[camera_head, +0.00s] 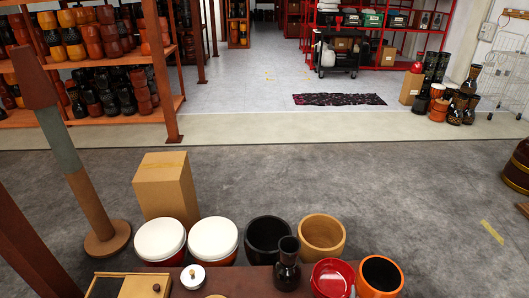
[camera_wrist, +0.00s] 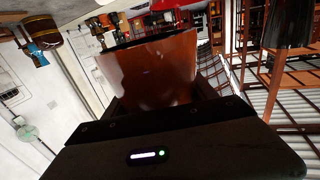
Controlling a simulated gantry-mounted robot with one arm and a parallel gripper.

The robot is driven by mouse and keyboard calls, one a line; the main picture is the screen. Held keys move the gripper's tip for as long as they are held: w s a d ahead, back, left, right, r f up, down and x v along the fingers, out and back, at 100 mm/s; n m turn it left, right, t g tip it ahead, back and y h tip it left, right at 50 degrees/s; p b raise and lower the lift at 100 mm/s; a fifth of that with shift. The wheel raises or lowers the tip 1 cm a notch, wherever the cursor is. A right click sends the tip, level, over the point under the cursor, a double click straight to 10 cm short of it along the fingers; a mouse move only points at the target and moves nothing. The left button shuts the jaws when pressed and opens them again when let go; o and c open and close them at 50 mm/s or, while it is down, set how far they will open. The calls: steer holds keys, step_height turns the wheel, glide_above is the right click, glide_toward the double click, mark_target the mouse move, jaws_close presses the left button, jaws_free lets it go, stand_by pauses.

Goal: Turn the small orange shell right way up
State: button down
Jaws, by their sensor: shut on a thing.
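My gripper (camera_wrist: 160,98) shows in the wrist view only, its dark fingers shut on an orange-brown shell (camera_wrist: 150,68), which I take to be the small orange shell. The shell has a smooth, glossy wall and a dark edge along its far side. The wrist picture is strongly rolled, with the surroundings upside down, and the shell's inside is hidden, so I cannot tell which end is up. The head view shows neither my gripper nor this held shell. Another orange shell (camera_head: 397,276) with a dark inside stands open end up at the lower right there.
Beside that orange shell are a red bowl-like shell (camera_head: 332,284), a black goblet shell (camera_head: 287,274), a tan shell (camera_head: 322,250) and a black shell (camera_head: 266,252). Two white-topped drums (camera_head: 160,240) stand left of these, before a cardboard box (camera_head: 165,183).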

steer(key=shift+w+a+r, duration=0.15)
steer(key=shift+w, duration=0.15)
steer(key=shift+w+a, duration=0.2)
steer(key=shift+a, duration=0.3)
steer(key=shift+w, duration=0.1)
steer(key=shift+w, duration=0.15)
steer(key=shift+w+a, duration=0.15)
steer(key=shift+a, duration=0.3)
steer(key=shift+w+a, duration=0.1)
steer(key=shift+a, duration=0.1)
steer(key=shift+w+a+y, duration=0.1)
steer(key=shift+y, duration=0.2)
